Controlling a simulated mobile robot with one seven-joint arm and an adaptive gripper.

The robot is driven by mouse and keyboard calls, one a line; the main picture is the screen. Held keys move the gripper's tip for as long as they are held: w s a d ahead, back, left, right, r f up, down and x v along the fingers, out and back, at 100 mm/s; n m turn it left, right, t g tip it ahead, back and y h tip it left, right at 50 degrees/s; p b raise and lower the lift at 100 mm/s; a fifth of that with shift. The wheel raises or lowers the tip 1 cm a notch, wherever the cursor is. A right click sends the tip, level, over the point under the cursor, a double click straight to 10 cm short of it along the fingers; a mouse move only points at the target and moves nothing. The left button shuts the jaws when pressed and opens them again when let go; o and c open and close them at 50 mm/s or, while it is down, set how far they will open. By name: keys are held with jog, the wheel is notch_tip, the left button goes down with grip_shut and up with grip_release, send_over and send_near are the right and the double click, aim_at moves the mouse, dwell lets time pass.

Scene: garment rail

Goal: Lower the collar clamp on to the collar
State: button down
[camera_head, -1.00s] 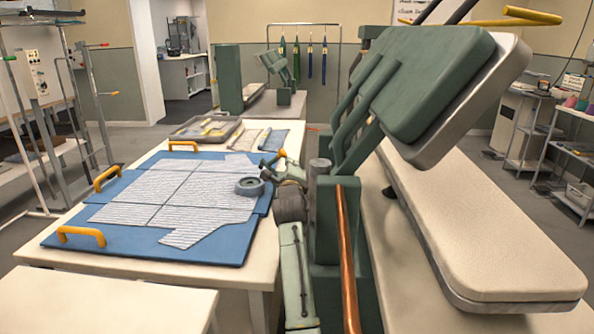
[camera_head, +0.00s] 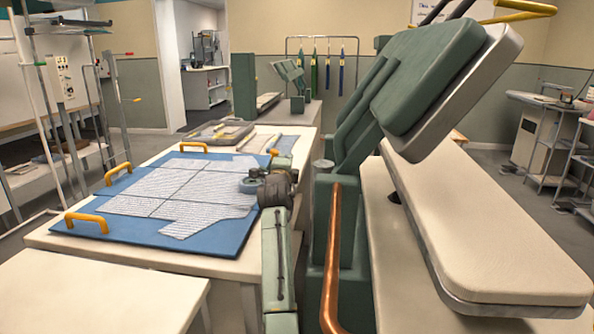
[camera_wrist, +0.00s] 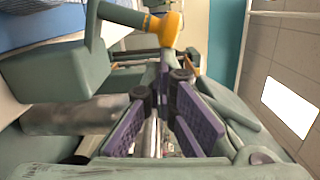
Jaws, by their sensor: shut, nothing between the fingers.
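My gripper (camera_wrist: 163,85) shows in the wrist view with its purple fingers shut and empty. Just beyond the fingertips is a yellow-orange knob (camera_wrist: 164,30) on a grey-green bar; I cannot tell whether it belongs to the collar clamp. In the head view my arm stands at the near side of the press column, and the fingers cannot be made out. The green press (camera_head: 425,85) has its padded head raised and tilted over a long cream pad (camera_head: 480,220). No collar or clamp can be picked out for certain.
A blue board (camera_head: 215,242) with striped cloth pieces (camera_head: 180,195) and yellow handles lies on the cream table left of my arm. A copper-coloured pipe (camera_head: 332,250) stands close to its right. A smaller green press (camera_head: 292,75) and a rail (camera_head: 312,38) stand at the back.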

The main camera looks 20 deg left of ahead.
jog(key=shift+s+a+n, duration=0.15)
jog(key=shift+a+n, duration=0.3)
jog(key=shift+n, duration=0.4)
jog(key=shift+s+a+n, duration=0.1)
jog(key=shift+a+n, duration=0.3)
jog(key=shift+n, duration=0.45)
